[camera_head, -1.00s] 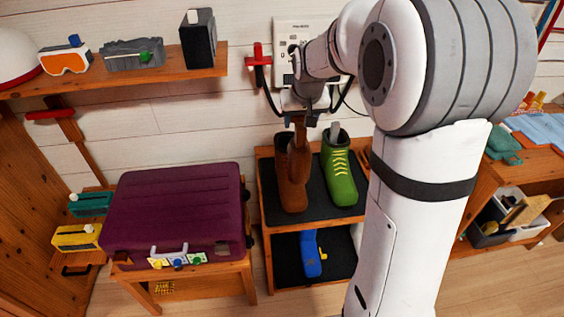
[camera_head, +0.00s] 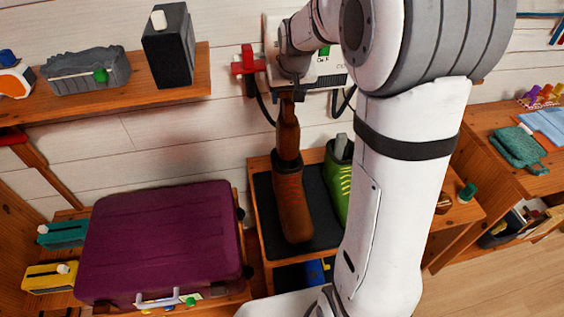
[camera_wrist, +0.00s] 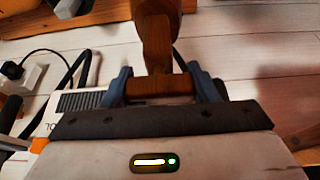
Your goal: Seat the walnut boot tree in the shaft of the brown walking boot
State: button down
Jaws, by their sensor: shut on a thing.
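The walnut boot tree (camera_head: 288,128) hangs upright from my gripper (camera_head: 288,95) in the head view. Its lower end overlaps the shaft opening of the brown walking boot (camera_head: 291,205); I cannot tell whether it is inside or just above or in front. The boot stands upright on a dark mat, laces facing the camera. In the wrist view my gripper (camera_wrist: 162,88) is shut on the boot tree's crosswise top (camera_wrist: 158,86), with a blue-grey finger at each end. The tree's body (camera_wrist: 156,35) extends beyond it; the boot is not clearly distinguishable there.
A green boot (camera_head: 339,195) with a grey piece in its shaft stands right of the brown one, partly behind my arm. A purple suitcase (camera_head: 160,240) is at left. A wall shelf (camera_head: 120,96) holds several items. A red-handled fixture (camera_head: 248,62) is near my gripper's left.

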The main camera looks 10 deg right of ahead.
aim_at(290, 128)
notch_tip(290, 128, down, 17)
jog(key=shift+s+a+r+p, duration=0.15)
jog(key=shift+r+p, duration=0.05)
jog(key=shift+p, duration=0.35)
jog(key=shift+f, duration=0.1)
jog(key=c, duration=0.5)
grip_release()
jog(key=shift+s+r, duration=0.1)
jog(key=shift+r, duration=0.45)
jog(key=b+v, duration=0.1)
jog(key=v, duration=1)
jog(key=shift+s, duration=0.25)
jog(key=shift+g, duration=0.7)
jog(key=s+r, duration=0.2)
jog(key=s, duration=0.6)
jog(key=s+r, duration=0.3)
jog(key=s, duration=0.5)
jog(key=s+r, duration=0.2)
jog(key=s, duration=0.5)
jog(key=shift+s+a+r, duration=0.2)
jog(key=shift+s+r, duration=0.1)
jog(key=shift+s, duration=0.1)
